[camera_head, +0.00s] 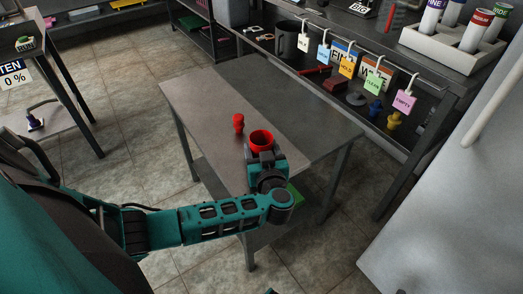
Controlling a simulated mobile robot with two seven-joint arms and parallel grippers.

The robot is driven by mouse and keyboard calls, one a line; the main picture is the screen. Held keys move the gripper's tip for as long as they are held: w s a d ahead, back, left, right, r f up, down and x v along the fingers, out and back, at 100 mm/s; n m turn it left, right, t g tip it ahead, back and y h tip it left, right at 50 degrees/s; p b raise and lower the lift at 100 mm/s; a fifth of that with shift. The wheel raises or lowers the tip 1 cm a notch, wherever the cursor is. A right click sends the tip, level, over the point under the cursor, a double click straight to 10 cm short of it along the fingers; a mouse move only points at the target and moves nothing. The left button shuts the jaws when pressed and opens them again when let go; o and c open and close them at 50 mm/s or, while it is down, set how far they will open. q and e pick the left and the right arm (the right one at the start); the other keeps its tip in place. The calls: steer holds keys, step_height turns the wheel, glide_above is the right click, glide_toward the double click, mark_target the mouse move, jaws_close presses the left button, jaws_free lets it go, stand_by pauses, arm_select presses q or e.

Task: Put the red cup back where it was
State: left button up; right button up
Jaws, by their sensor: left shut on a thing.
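I cannot tell whether the cup's base touches the table top. My right gripper is out of view.
A small red object (238,123) stands on the table just left of the cup. The table's left half is clear.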

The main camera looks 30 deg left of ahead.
arm_select(q)
steer(key=o, duration=1.2)
steer(key=shift+f, duration=0.15)
steer(key=shift+c, duration=0.2)
steer(key=shift+r, duration=0.25)
steer(key=p+v, duration=0.4)
steer(key=v, duration=0.8)
steer(key=d+r+m+t+h, duration=0.7)
steer(key=d+r+t+h, duration=0.15)
steer(key=d+h, duration=0.35)
steer(key=s+a+f+m+g+h, duration=0.2)
steer(key=s+a+f+m+g, duration=0.2)
steer(key=s+f+g, duration=0.3)
step_height(320, 180, down, 3)
steer(key=shift+s+a+r+m+g, duration=0.15)
steer(key=shift+s+a+m+g, duration=0.25)
steer(key=shift+g, duration=0.75)
